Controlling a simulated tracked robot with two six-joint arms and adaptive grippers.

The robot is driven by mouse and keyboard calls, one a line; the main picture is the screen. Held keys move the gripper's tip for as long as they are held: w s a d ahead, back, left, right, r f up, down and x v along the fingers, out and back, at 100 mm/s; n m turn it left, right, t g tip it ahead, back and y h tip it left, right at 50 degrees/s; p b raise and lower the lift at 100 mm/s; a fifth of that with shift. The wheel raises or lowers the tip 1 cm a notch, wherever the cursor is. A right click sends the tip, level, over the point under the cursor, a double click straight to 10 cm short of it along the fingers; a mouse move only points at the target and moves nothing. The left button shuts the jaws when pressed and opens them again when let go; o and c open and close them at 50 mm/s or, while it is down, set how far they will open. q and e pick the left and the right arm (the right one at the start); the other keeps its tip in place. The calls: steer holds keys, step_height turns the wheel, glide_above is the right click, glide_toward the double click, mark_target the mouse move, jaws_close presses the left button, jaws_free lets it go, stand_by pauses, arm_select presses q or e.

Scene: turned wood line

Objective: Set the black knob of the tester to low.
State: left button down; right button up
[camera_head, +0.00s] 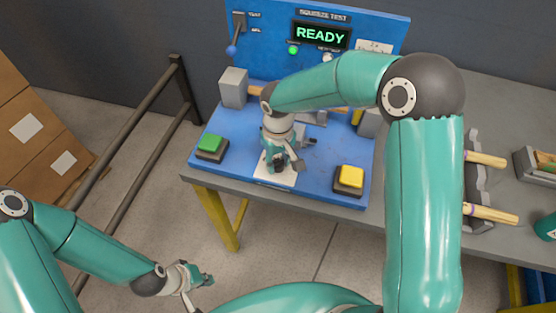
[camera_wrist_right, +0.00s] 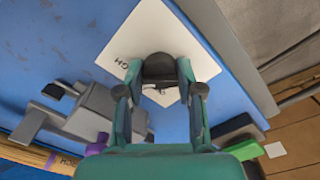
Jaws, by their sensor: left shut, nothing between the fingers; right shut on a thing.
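The blue tester (camera_head: 235,125) stands on a grey table, with a back panel whose screen (camera_head: 320,36) reads READY in green. The black knob (camera_wrist_right: 160,68) sits on a white plate (camera_wrist_right: 190,40) at the tester's front; letters ending in "GH" show on the plate. My right gripper (camera_head: 280,163) reaches down over this plate, and in the right wrist view (camera_wrist_right: 160,85) its fingers are shut on the knob from both sides. The knob's pointing direction cannot be made out. My left gripper (camera_head: 205,279) is shut and empty, low and away from the table.
A green button (camera_head: 211,143) lies left of the knob plate and a yellow button (camera_head: 351,177) lies right of it. A small lever with a blue ball (camera_head: 232,50) is on the panel. Turned wood pieces (camera_head: 490,214) rest in a rack at right. Cardboard boxes (camera_head: 30,130) stand at left behind a rail.

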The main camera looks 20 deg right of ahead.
mark_target(278, 160)
steer(key=n, duration=0.4)
steer(key=shift+n+b, duration=0.3)
steer(key=shift+b, duration=0.05)
steer(key=shift+r+n, duration=0.1)
steer(key=shift+n, duration=1.8)
steer(key=shift+w, duration=0.1)
steer(key=o, duration=1.2)
steer(key=shift+c, duration=0.2)
step_height(278, 160, up, 12)
